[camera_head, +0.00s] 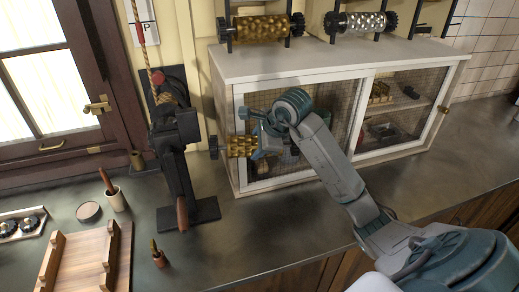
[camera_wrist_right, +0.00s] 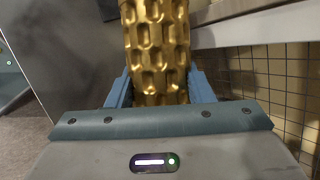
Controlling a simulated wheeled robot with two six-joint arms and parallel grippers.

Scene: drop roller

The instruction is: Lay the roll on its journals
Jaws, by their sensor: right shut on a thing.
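A gold, embossed roll (camera_head: 240,146) with a dark toothed end on its left is in my right gripper (camera_head: 260,143). It is held roughly level above the counter, in front of the white cabinet's left end. In the right wrist view the roll (camera_wrist_right: 157,45) sits between the two blue fingers of the gripper (camera_wrist_right: 160,90); its pocketed surface fills the gap. A wooden cradle (camera_head: 84,268) with notched side rails stands empty at lower left. My left gripper is not in view.
A black machine (camera_head: 172,160) with a wooden handle stands just left of the roll. The white mesh-door cabinet (camera_head: 300,62) stands behind, with a gold roll (camera_head: 262,27) and a silver roll (camera_head: 362,22) on racks above. Small pots (camera_head: 116,200) stand near the cradle.

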